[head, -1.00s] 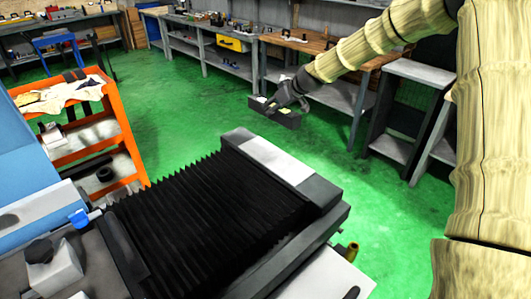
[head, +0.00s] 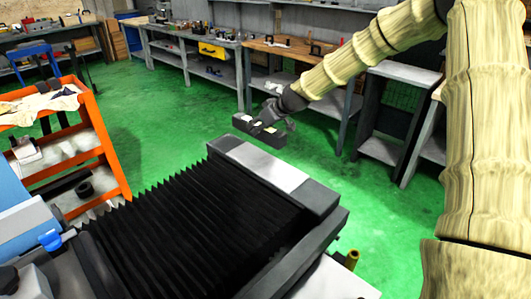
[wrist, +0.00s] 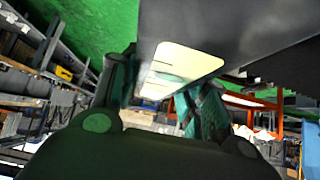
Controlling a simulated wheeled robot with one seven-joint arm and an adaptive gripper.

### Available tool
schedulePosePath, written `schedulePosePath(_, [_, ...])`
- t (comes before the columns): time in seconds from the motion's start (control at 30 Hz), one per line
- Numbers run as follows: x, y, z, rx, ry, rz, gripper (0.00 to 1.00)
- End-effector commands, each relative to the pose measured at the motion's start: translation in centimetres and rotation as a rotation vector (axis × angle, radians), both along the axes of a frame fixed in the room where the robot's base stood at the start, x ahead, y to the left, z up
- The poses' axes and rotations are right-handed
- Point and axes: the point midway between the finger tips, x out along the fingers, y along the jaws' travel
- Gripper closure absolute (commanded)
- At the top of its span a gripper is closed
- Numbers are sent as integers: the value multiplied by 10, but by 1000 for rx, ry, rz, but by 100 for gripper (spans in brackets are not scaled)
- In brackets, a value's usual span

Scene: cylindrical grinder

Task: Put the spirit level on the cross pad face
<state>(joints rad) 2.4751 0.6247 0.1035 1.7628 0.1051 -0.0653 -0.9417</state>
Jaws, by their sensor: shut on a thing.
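The spirit level (head: 243,123) is a dark grey bar with pale patches on its top. My gripper (head: 273,117) is shut on it near its middle and holds it in the air, just beyond the machine's far end in the head view. In the wrist view the level (wrist: 232,25) runs past my fingers (wrist: 165,95), with a pale window on its face. A flat light-grey face (head: 262,167) lies on the machine's end block, beyond the black bellows; it may be the cross pad face. The level appears apart from it.
Black bellows (head: 185,222) cover the machine's middle. An orange cart (head: 100,140) with cloths and parts stands at the left. Workbenches (head: 190,65) line the back wall. Green floor (head: 170,125) is open between the machine and the benches.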

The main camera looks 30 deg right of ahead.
Motion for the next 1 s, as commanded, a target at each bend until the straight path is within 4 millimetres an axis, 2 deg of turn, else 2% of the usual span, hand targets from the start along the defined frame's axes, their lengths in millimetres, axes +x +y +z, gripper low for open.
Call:
schedulePosePath(0.03, [-9,3,4,2,-2,0,100])
schedulePosePath(0.3, [-55,14,-1,2,-1,-1,100])
schedulePosePath(0.5, [-84,22,-4,2,-3,-1,100])
schedulePosePath(0.93, [-107,28,-7,0,-3,-1,100])
schedulePosePath(1.0, [-107,28,-14,1,-2,-2,100])
